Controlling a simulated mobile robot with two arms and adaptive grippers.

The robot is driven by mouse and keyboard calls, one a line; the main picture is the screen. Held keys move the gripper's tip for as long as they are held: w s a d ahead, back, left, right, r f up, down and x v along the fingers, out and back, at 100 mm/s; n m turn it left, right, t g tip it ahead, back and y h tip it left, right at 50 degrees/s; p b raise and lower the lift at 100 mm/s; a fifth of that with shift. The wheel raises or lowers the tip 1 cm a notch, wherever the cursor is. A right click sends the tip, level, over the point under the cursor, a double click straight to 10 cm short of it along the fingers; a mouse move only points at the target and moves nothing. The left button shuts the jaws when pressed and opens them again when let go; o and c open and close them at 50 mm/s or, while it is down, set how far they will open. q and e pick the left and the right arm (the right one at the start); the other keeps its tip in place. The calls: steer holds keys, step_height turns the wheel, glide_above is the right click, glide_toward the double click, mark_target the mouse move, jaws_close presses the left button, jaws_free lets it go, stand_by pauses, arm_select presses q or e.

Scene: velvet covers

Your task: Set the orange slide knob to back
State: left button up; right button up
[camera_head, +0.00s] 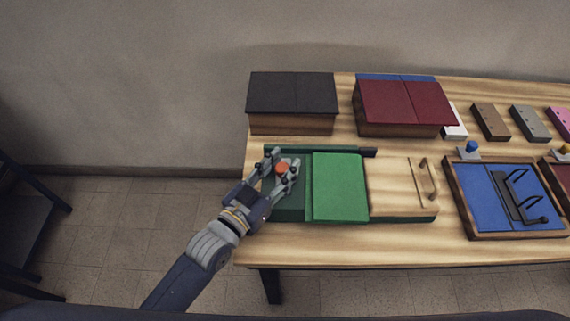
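The orange slide knob (283,168) shows as a small round orange cap on the left part of the green panel set (340,185). My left gripper (283,166) reaches over that left part from the front left. Its two fingers are spread, one on each side of the orange knob. Whether a finger touches the knob cannot be told. The slot under the knob is hidden by the gripper. My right gripper is not in view.
Boxes with a black lid (291,92) and a dark red lid (400,102) stand behind. A blue tray (482,187) with black handles lies to the right. Bare table (350,245) runs along the front.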

arm_select(q)
steer(key=shift+a, duration=0.3)
steer(key=shift+s+d, duration=0.15)
steer(key=shift+d, duration=0.05)
steer(key=v, duration=1.2)
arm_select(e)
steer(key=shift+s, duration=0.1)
arm_select(q)
steer(key=shift+a, duration=0.15)
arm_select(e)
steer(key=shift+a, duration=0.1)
